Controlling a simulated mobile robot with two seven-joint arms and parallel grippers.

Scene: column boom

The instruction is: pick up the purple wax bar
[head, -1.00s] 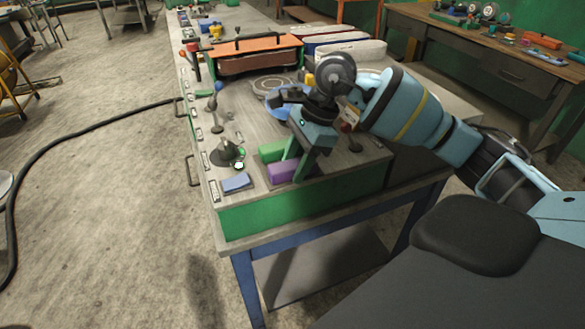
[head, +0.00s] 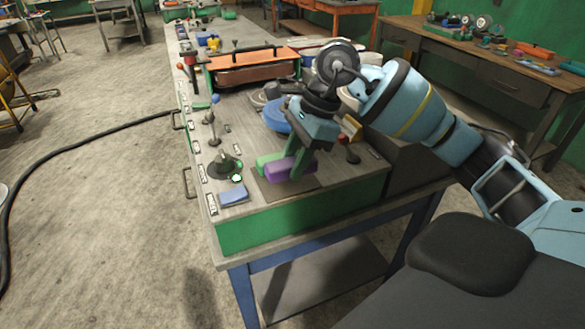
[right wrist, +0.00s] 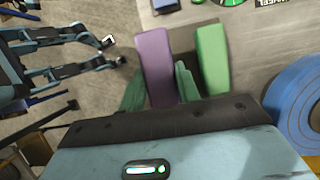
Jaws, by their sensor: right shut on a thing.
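The purple wax bar (head: 280,170) is in my right gripper (head: 291,164), over the near end of the bench. A bare dark patch of the bench top shows below it, and the bar looks raised a little. In the right wrist view the purple bar (right wrist: 154,62) stands between the two green fingers of my right gripper (right wrist: 160,88), which are shut on it. A green bar (head: 266,160) is close behind the purple one in the head view. The green bar (right wrist: 212,60) is right of the fingers in the wrist view.
A blue block (head: 234,195) lies at the bench's near left corner. A lever on a dark round base (head: 224,166) stands behind it. A blue disc (head: 276,116) and an orange-lidded box (head: 252,64) are farther back.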

